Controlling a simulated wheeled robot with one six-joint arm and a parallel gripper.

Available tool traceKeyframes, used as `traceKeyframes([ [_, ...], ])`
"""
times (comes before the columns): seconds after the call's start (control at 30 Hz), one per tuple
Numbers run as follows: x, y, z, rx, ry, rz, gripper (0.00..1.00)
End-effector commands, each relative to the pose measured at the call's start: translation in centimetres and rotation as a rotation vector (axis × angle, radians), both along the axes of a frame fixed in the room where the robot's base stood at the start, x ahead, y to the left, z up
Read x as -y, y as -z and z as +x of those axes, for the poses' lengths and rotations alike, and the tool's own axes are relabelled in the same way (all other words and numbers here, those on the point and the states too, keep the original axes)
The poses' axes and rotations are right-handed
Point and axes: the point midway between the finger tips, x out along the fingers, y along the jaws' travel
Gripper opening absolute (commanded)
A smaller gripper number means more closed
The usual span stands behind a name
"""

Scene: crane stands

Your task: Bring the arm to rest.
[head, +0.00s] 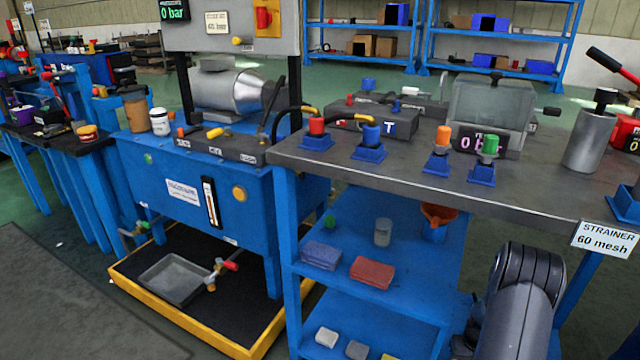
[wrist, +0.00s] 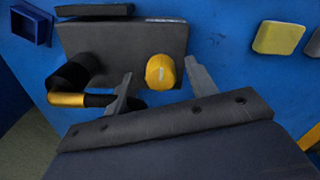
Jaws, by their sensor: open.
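My gripper (wrist: 160,86) shows in the wrist view with its two fingers apart. A yellow rounded knob (wrist: 160,72) appears between the fingertips, in front of a dark grey block (wrist: 120,40). I see no finger closed on it, and cannot tell how far beyond the fingertips it lies. In the head view, part of my arm rises at the lower right, in front of the blue shelf unit; the gripper itself is out of sight there.
In the wrist view, a black and yellow hose (wrist: 72,88) lies left of the knob, a blue socket (wrist: 31,24) at upper left, and a yellow block (wrist: 278,38) at right. The head view shows a crowded grey bench top (head: 345,160) and a yellow-rimmed drip tray (head: 205,335).

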Motion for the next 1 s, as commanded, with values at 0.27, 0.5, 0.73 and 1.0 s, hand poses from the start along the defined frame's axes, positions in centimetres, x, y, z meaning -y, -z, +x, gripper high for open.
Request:
traceKeyframes([
  [0.27,-0.09,-0.01,0.03,0.0,0.226,0.0,0.54],
  [0.5,-0.15,-0.01,0.07,0.0,0.422,0.0,0.54],
  [0.73,-0.2,-0.01,0.12,0.0,0.61,0.0,0.54],
  [1.0,-0.25,0.0,0.18,0.0,0.83,0.0,0.54],
])
